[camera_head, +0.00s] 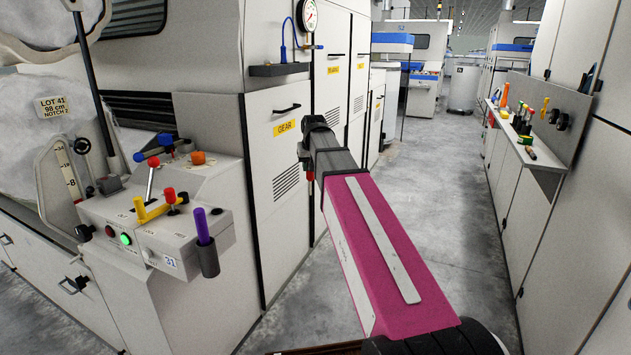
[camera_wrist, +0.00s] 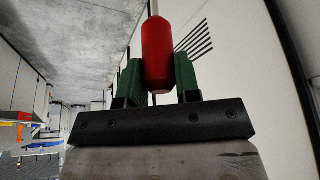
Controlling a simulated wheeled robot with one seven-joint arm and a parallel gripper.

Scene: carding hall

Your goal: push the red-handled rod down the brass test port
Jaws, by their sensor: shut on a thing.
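My gripper (camera_wrist: 158,68) is shut on the red handle (camera_wrist: 158,40) of the rod, with a green finger on each side of it. The pale shaft (camera_wrist: 153,7) runs out of the top of the wrist view, so its tip is hidden. In the head view my gripper (camera_head: 306,152) is in front of the cabinet marked GEAR, and a small bit of the red handle (camera_head: 309,176) shows below it. I cannot make out the brass test port in either view.
The control box (camera_head: 165,215) at left carries levers, buttons and a holder with a purple-handled tool (camera_head: 203,228). The GEAR cabinet (camera_head: 285,190) stands close by my gripper. A shelf (camera_head: 515,135) with tools is on the right wall. The grey aisle floor (camera_head: 430,180) is clear.

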